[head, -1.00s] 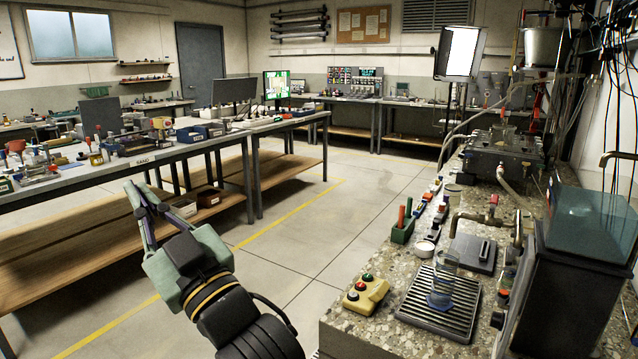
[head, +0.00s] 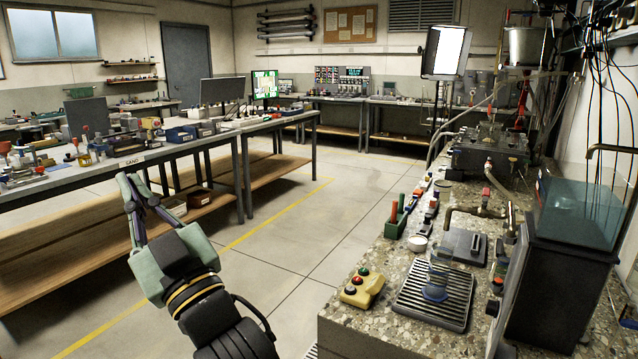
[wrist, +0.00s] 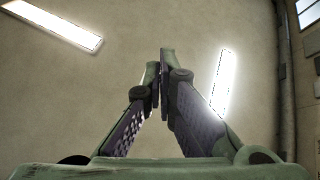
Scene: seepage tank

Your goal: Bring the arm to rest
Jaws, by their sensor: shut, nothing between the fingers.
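My gripper (head: 130,180) is in the lower left of the head view, raised over the open floor in front of the long left bench. Its fingertips point up and meet. In the wrist view my gripper (wrist: 162,55) shows its two fingers closing to a point against the ceiling, with nothing between them. My gripper touches nothing in either view.
The stone counter (head: 375,325) at right bears a drain tray (head: 408,301) with a glass beaker (head: 437,278), a yellow button box (head: 362,287) and a glass tank (head: 580,210). The left bench (head: 100,168) stands behind my gripper. The floor (head: 300,235) between is clear.

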